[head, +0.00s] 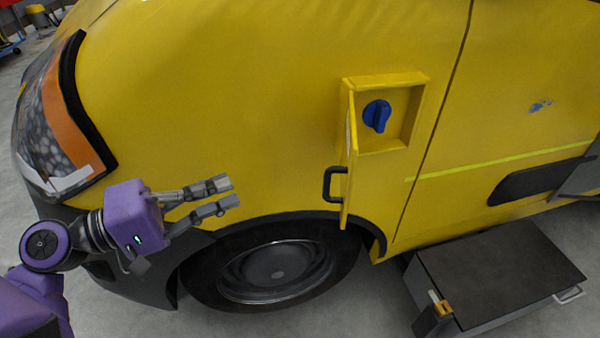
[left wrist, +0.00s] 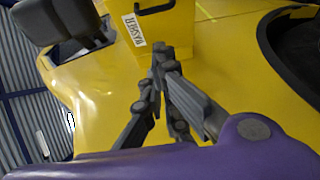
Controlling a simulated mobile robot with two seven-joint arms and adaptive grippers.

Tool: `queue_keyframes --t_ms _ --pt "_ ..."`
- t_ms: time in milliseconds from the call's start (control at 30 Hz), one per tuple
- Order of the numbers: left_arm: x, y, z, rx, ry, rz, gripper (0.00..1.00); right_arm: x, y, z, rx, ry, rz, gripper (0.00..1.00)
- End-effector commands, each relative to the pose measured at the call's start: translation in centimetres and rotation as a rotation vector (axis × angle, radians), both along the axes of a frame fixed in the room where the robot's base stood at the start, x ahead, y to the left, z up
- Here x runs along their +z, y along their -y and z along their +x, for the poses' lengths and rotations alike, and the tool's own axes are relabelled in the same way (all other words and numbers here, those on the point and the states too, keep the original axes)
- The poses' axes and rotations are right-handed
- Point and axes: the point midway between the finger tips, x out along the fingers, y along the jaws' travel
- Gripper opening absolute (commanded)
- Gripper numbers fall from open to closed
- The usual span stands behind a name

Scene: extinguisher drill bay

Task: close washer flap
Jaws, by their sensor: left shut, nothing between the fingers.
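The washer flap (head: 348,165) is a yellow panel on the side of a yellow vehicle. It stands swung open, outward from the left edge of a square recess (head: 413,112). A black handle (head: 334,184) is on its outer face. A blue cap (head: 377,115) sits inside the recess. My left gripper (head: 227,193) is shut and empty, to the left of the flap and apart from the handle. In the left wrist view the shut fingertips (left wrist: 161,52) point toward the flap (left wrist: 172,25), with a white WASHER label (left wrist: 135,29) close by. My right gripper is out of view.
A front wheel (head: 275,272) is below the gripper and flap. A headlight (head: 55,125) is at the far left. A dark step platform (head: 500,270) stands on the floor at the lower right. Open air lies between gripper and handle.

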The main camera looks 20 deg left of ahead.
Motion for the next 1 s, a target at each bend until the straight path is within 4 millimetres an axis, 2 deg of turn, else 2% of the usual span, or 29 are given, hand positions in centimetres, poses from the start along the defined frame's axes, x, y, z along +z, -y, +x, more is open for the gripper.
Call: queue_keyframes --t_ms 167,500,733,1000 --pt "0.3 1.7 1.8 -0.001 0.004 0.0 0.0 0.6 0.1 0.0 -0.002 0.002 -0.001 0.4" --pt "0.5 6.5 7.2 0.0 0.006 -0.001 0.0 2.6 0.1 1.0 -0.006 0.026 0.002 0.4" --pt "0.2 9.6 7.4 0.004 0.002 -0.001 0.0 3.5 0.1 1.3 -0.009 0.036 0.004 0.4" --pt "0.0 10.5 7.4 0.004 0.001 0.002 0.0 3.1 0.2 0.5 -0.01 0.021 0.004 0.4"
